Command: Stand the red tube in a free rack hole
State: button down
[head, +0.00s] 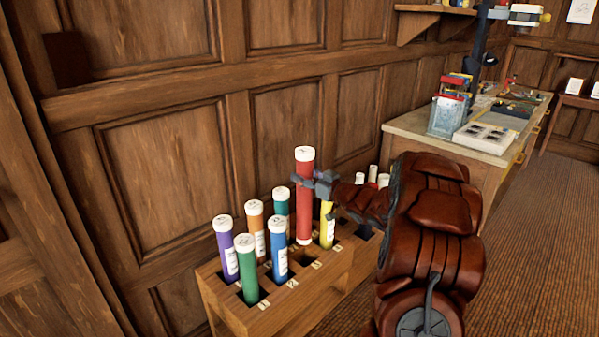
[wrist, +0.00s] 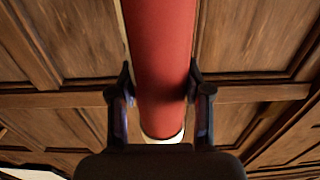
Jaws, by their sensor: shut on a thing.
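The red tube (head: 305,200) with white ends is upright in the head view, and its whole length shows, so it is out of the rack. My gripper (head: 312,181) is shut on it around the middle. In the wrist view the red tube (wrist: 160,55) runs between the two fingers of my gripper (wrist: 160,92). The wooden rack (head: 300,318) stands below. Its dark free hole (head: 303,259) shows just under the tube's lower end. The exact gap between tube and rack is hard to judge.
Purple (head: 229,258), green (head: 247,275), orange (head: 256,235), teal (head: 281,208), blue (head: 279,258) and yellow (head: 327,226) tubes stand in the rack around the red one. A panelled wall (head: 150,160) is close behind. A cluttered desk (head: 415,130) stands at the back right.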

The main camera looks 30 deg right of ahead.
aim_at(310, 224)
jog(key=shift+d+f+b, duration=0.15)
jog(key=shift+f+b, duration=2.65)
jog(key=shift+f, duration=0.35)
jog(key=shift+f+b, duration=1.8)
jog(key=shift+f, duration=3.4)
jog(key=shift+c, duration=2.1)
grip_release()
jog(key=shift+s+f, duration=0.1)
jog(key=shift+s, duration=0.1)
jog(key=v, duration=1.1)
jog(key=shift+s+d, duration=0.2)
jog(key=shift+s, duration=0.15)
